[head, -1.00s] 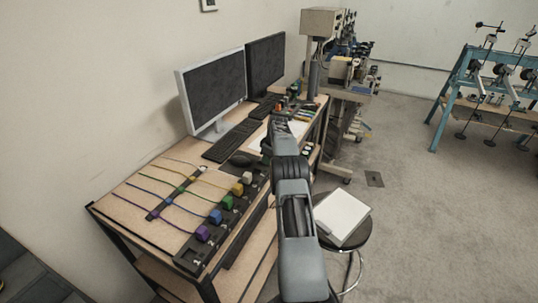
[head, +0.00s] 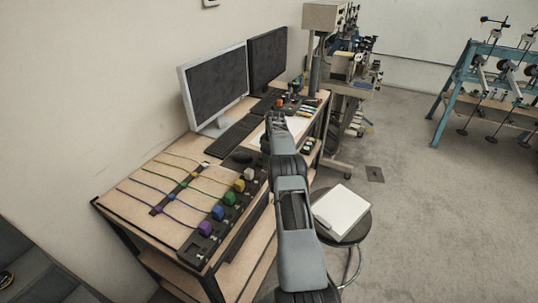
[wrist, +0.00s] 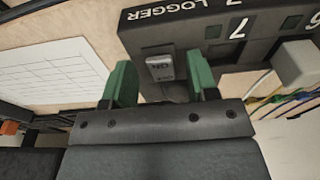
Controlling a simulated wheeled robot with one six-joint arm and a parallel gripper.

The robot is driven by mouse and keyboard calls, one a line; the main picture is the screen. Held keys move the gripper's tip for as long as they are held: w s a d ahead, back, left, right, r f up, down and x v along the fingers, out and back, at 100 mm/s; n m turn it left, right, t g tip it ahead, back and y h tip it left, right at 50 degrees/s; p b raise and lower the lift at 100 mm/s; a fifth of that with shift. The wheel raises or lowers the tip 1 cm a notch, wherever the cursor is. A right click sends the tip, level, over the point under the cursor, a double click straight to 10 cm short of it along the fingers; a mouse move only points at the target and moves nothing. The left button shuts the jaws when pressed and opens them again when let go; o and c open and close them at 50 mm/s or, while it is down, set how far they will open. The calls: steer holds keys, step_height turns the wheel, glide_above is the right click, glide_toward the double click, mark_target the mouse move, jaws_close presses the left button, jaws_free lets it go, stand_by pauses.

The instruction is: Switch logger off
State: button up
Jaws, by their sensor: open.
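The logger (wrist: 210,15) is a black unit with white lettering "LOGGER" and a "7", upside down at the top of the wrist view. A small grey switch (wrist: 160,68) with unreadable dark markings sits on its near side. My gripper (wrist: 160,85) is open, its two green fingers apart on either side of the switch in the picture. Whether they touch it I cannot tell. In the head view my gripper (head: 277,122) is over the bench, and my arm hides part of the area under it.
A row of coloured plugs (head: 228,198) with cables lies along the bench front. A white sheet (wrist: 50,75) lies beside the logger.

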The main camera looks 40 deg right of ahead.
steer(key=shift+r, duration=0.1)
step_height(320, 180, up, 14)
steer(key=s+p, duration=0.1)
steer(key=shift+s+d+f, duration=0.25)
steer(key=shift+s+d, duration=0.05)
steer(key=shift+d, duration=0.15)
stand_by(0.4)
